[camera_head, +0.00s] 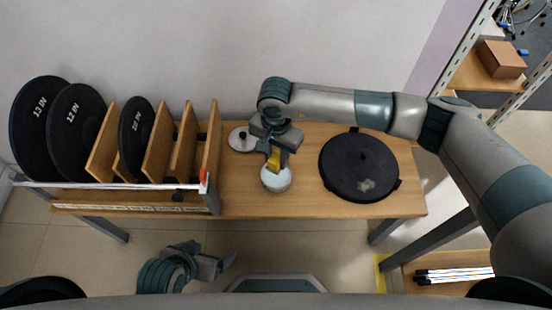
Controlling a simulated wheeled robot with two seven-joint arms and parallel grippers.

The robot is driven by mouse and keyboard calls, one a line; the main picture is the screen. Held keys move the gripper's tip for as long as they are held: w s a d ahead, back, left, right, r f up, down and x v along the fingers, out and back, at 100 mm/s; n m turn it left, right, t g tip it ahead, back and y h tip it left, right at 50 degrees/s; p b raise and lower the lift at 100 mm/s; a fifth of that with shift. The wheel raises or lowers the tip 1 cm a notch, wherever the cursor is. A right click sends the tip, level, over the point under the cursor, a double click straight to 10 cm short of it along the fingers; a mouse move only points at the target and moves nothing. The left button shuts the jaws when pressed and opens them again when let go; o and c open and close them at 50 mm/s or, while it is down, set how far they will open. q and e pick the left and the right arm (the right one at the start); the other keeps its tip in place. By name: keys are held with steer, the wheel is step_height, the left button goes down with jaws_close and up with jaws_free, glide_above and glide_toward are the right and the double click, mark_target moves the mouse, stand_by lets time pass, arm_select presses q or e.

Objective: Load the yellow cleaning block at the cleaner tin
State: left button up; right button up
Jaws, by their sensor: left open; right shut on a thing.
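The yellow cleaning block (273,160) is held in my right gripper (274,156), which is shut on it. The block's lower end is over the open round cleaner tin (276,181), whose inside looks white. I cannot tell whether the block touches the contents. A round metal lid with a dark knob (240,141) lies on the table just left of my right gripper. My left gripper (226,262) is open and empty, low in front of the table and away from the tin.
A wooden rack (214,160) with several black discs, some numbered, fills the table's left part. A black round pad holder (358,165) with a pale smudge lies on the wooden table (310,208) right of the tin. Shelving with a brown box (501,58) stands at the far right.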

steer(key=shift+r, duration=0.75)
arm_select(q)
steer(key=shift+r, duration=0.25)
arm_select(e)
steer(key=w+d+r+n, duration=0.3)
steer(key=d+r+n, duration=0.3)
steer(key=d+r, duration=1.45)
arm_select(q)
step_height(320, 180, down, 18)
steer(key=a+p, duration=0.1)
steer(key=p, duration=1.2)
steer(key=shift+s+a+y, duration=0.2)
steer(key=shift+s+y, duration=0.1)
steer(key=shift+s, duration=0.1)
arm_select(e)
steer(key=s+r, duration=0.9)
steer(key=r, duration=0.1)
steer(key=shift+s+r, duration=0.15)
steer(key=shift+s, duration=0.15)
